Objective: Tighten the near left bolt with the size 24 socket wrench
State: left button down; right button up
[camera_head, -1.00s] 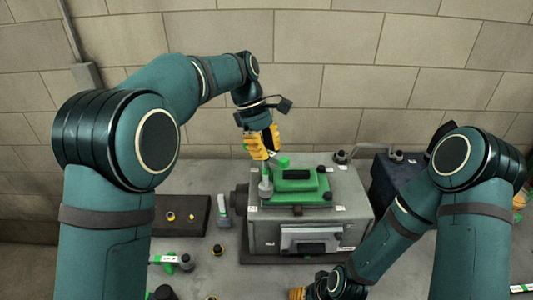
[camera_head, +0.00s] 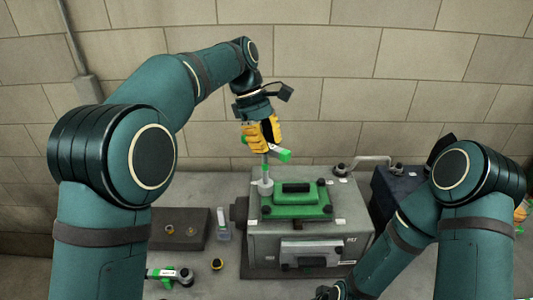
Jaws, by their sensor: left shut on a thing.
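My left gripper (camera_head: 262,135) is shut on a socket wrench (camera_head: 283,155) with a green handle. The wrench's shaft hangs upright, with a grey socket (camera_head: 265,187) at its lower end. The socket shows at the back left of the green cover (camera_head: 292,211) on the grey engine block (camera_head: 345,215). The near left bolt (camera_head: 266,210) is a dark head at the cover's front left corner, clear of the socket in this picture. Whether the socket touches anything is unclear.
Another green-handled wrench (camera_head: 163,273) lies on the table at the front left. A dark tray (camera_head: 178,243) with small ringed parts and a small grey upright piece (camera_head: 224,224) stand left of the block. A dark blue box (camera_head: 395,185) stands to its right.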

pick_arm(q)
jog(key=shift+r, duration=1.05)
